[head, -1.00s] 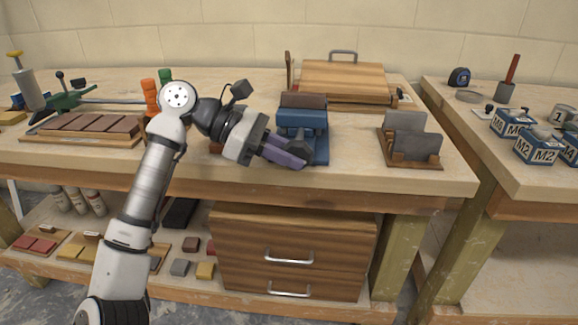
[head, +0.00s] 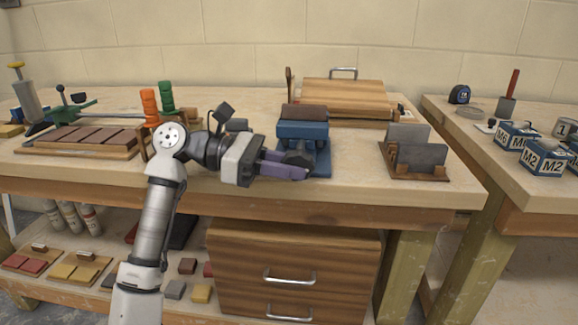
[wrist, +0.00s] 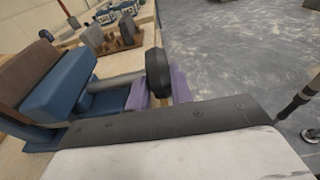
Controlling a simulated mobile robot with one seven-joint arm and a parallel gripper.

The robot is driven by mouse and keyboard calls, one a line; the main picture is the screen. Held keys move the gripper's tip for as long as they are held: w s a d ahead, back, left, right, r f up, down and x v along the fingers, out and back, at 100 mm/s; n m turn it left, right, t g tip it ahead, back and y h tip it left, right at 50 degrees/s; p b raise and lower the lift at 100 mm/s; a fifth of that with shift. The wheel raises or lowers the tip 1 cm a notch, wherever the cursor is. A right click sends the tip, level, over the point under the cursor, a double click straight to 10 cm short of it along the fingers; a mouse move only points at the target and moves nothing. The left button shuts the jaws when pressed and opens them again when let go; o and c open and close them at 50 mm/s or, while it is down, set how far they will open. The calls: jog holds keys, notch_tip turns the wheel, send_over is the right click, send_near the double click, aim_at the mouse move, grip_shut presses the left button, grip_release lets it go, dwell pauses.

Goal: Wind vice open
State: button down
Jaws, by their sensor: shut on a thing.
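The blue vice (head: 304,133) stands on the bench near its front edge, with a brown block (head: 302,112) at its top. In the wrist view the vice's blue jaw (wrist: 62,88) is at the left, and a grey screw runs from it towards a dark round knob (wrist: 158,72). My gripper (head: 300,166) has purple fingers and is at the front of the vice, shut on the dark knob. Whether the jaws are parted I cannot tell.
A wooden box with a handle (head: 345,97) stands behind the vice. Grey plates in a wooden stand (head: 416,152) are to the right. A board of brown blocks (head: 82,140) and orange and green handles (head: 150,107) are to the left. Drawers (head: 296,262) sit below.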

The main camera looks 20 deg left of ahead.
jog(key=c, duration=1.3)
grip_release()
jog(key=shift+w+a, duration=0.1)
jog(key=shift+w, duration=0.2)
jog(key=shift+o, duration=0.2)
jog(key=shift+s, duration=0.1)
jog(key=p+v, duration=0.1)
jog(key=v, duration=1.2)
jog(key=shift+s+a, duration=0.15)
jog(key=shift+a, duration=0.2)
jog(key=shift+d+r, duration=0.1)
